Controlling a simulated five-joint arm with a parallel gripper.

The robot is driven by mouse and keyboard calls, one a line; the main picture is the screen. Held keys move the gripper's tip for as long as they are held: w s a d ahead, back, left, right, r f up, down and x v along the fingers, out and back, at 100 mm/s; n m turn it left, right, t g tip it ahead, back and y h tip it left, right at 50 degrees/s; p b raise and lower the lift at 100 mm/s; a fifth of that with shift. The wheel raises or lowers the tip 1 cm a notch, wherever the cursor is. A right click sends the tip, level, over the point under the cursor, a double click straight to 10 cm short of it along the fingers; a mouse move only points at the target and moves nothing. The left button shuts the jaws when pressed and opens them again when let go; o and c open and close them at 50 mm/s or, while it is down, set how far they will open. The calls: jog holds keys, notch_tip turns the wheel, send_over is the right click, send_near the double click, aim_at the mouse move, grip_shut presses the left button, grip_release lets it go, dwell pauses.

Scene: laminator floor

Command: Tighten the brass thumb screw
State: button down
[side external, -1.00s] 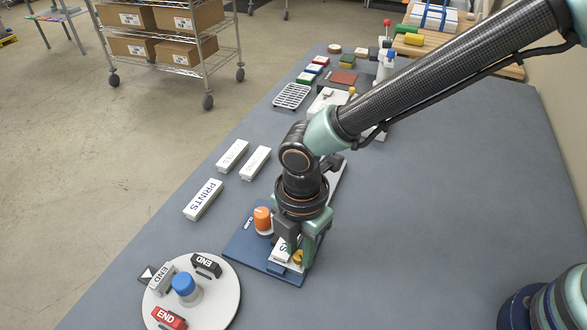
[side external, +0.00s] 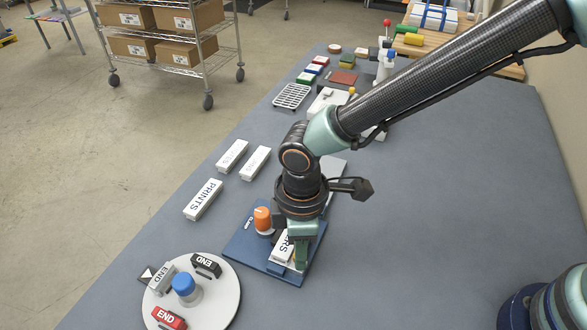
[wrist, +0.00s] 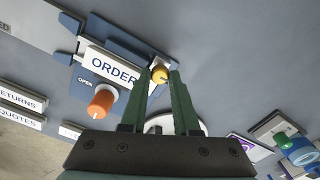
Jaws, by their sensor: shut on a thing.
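The brass thumb screw (wrist: 159,74) is a small yellow knob at the right end of the white ORDERS plate (wrist: 106,66) in the wrist view. My gripper (wrist: 162,79) is shut on it, with one green finger on each side. In the side view the gripper (side external: 302,258) points down at the near right part of the blue fixture (side external: 244,250) and hides the screw. The plate (side external: 283,246) shows partly there, beside the finger. An orange knob (side external: 263,219) stands on the fixture; in the wrist view the word OPEN is beside the knob (wrist: 100,103).
A round white turntable (side external: 226,303) with a blue knob (side external: 184,284) and several END blocks stands at the front left. Several white label bars, one a PRINTS bar (side external: 203,199), lie behind. The grey bench to the right (side external: 430,210) is clear.

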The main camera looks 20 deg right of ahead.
jog(key=shift+m, duration=0.4)
jog(key=c, duration=0.6)
grip_release()
jog(key=shift+c, duration=0.2)
notch_tip(320, 180, up, 12)
jog(key=shift+r, duration=0.1)
